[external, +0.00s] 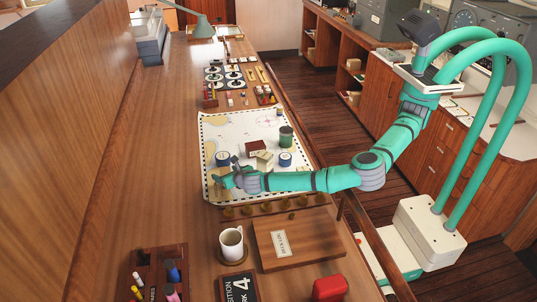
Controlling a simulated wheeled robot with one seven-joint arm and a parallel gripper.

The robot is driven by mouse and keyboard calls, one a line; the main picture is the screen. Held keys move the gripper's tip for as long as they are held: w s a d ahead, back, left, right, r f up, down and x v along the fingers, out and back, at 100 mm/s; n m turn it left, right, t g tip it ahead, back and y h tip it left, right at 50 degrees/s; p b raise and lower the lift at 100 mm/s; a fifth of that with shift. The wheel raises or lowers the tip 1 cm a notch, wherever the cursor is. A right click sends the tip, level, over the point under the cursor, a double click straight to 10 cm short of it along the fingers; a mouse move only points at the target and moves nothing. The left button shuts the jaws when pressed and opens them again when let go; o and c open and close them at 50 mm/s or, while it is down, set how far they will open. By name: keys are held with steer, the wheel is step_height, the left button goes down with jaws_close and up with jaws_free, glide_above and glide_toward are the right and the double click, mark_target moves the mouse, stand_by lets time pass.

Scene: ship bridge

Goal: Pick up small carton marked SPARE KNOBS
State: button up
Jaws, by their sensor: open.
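A small cream carton (265,161) and a dark red box (255,148) stand close together on the chart (240,123) on the long wooden counter. No lettering on either can be read at this size, so I cannot tell which is marked SPARE KNOBS. My gripper (217,178) is low over the near left part of the chart, pointing left. It is open, with nothing visible between its fingers. The cream carton and the red box are beyond and to the right of it. My forearm reaches across the chart's near part.
Round tins (222,159) and (285,159) flank the boxes, with a green canister (286,137) behind. A mug (231,243), wooden case (298,239), red case (330,288) and pen tray (158,270) stand nearer. Gauges (223,76) lie beyond. The counter's left strip is clear.

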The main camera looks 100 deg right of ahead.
mark_target(223, 171)
steer(key=shift+x, duration=1.7)
steer(key=shift+w+r, duration=0.1)
steer(key=c, duration=1.5)
steer(key=shift+o, duration=0.2)
steer(key=shift+r, duration=0.15)
